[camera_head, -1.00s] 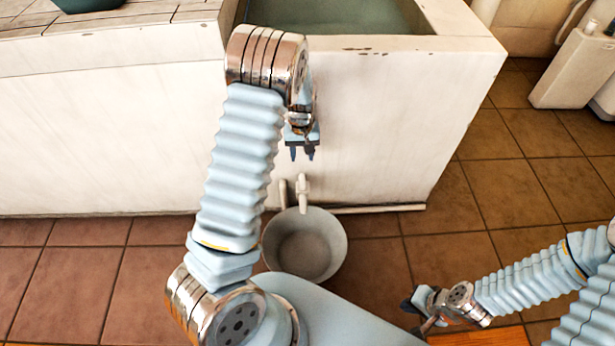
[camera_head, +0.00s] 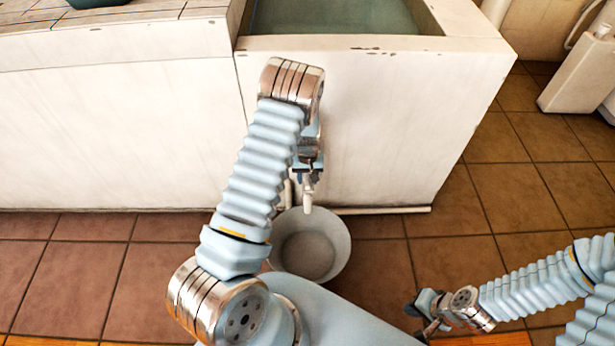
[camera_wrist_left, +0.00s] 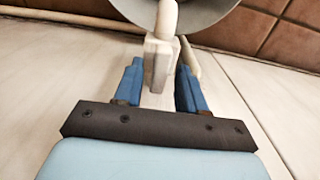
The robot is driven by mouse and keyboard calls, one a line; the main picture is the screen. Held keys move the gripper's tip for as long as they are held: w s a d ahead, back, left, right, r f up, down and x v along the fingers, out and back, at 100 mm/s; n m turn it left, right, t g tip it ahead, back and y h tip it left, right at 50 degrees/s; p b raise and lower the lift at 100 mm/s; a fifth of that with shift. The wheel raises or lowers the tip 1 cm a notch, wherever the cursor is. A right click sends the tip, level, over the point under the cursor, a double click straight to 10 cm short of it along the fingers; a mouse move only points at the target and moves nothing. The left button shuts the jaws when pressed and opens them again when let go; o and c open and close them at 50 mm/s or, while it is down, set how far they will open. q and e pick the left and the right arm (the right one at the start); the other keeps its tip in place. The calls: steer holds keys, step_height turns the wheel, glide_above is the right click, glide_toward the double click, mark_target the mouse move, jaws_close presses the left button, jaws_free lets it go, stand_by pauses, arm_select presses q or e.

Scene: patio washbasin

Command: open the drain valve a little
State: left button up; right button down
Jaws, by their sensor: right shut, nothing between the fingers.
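The drain valve (camera_head: 308,194) is a pale tap low on the front of the white basin, above a grey bucket (camera_head: 337,238). In the left wrist view its blocky body (camera_wrist_left: 160,60) lies between the two blue fingers, with its spout over the bucket rim (camera_wrist_left: 215,20). My left gripper (camera_head: 307,175) is open at the valve, with a gap on each side of the valve body; it also shows in the left wrist view (camera_wrist_left: 160,90). The valve's handle is hard to make out. My right gripper (camera_head: 415,311) is shut and empty, low at the right, far from the valve.
The basin (camera_head: 400,120) holds greenish water (camera_head: 330,16). A thin pipe (camera_head: 385,210) runs along the foot of its wall. A tiled counter (camera_head: 140,30) is at the upper left. Tiled floor (camera_head: 490,200) is clear to the right.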

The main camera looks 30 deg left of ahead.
mark_target(308, 179)
arm_select(q)
jaws_close()
steer(key=shift+f+n+b, duration=0.1)
steer(key=shift+n+b, duration=0.2)
steer(key=shift+n, duration=1.2)
steer(key=shift+o, duration=0.7)
jaws_free()
step_height(308, 179, up, 14)
steer(key=shift+p, duration=0.35)
